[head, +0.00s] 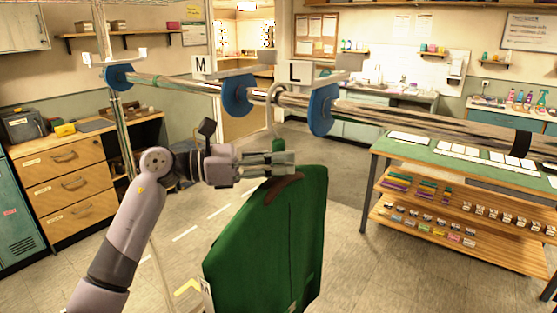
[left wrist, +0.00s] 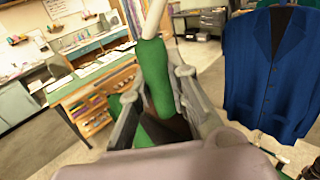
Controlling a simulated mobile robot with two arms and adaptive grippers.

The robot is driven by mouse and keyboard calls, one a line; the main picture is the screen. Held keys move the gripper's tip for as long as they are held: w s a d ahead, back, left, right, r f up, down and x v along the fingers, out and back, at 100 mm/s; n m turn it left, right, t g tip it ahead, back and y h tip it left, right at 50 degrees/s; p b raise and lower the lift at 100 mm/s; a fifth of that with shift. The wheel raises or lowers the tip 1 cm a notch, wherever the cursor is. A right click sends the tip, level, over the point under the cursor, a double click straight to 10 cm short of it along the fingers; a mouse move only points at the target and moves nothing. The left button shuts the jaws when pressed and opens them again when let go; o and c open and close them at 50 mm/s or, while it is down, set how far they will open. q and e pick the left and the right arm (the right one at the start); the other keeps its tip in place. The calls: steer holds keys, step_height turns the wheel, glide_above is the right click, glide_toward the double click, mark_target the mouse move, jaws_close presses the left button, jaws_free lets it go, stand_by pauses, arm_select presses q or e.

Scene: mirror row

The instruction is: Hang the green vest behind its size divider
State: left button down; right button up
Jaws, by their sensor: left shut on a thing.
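The green vest (head: 270,245) hangs from a hanger under the rail (head: 425,121), with a white tag marked M (head: 208,299) at its lower left. My left gripper (head: 280,164) is shut on the hanger's neck at the vest's top. In the left wrist view the fingers (left wrist: 160,105) close around a green part below the pale hook (left wrist: 156,18). The hook (head: 276,115) rises to the rail between the blue disc by the M sign (head: 237,95) and the disc by the L sign (head: 322,109). I cannot tell whether it rests on the rail. My right gripper is out of view.
Another blue disc (head: 119,77) sits at the rail's left end. A blue vest (left wrist: 275,75) hangs at the right of the left wrist view. A green-topped shelf table (head: 465,160) stands at right and a wooden drawer unit (head: 70,175) at left.

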arm_select(q)
steer(key=c, duration=1.4)
jaws_free()
steer(key=shift+c, duration=0.2)
steer(key=shift+f, duration=0.1)
steer(key=o, duration=0.6)
steer(key=shift+o, duration=0.2)
steer(key=shift+a, duration=0.15)
steer(key=s+a+b, duration=0.2)
steer(key=a+b, duration=0.2)
steer(key=a, duration=0.7)
steer(key=shift+a, duration=0.3)
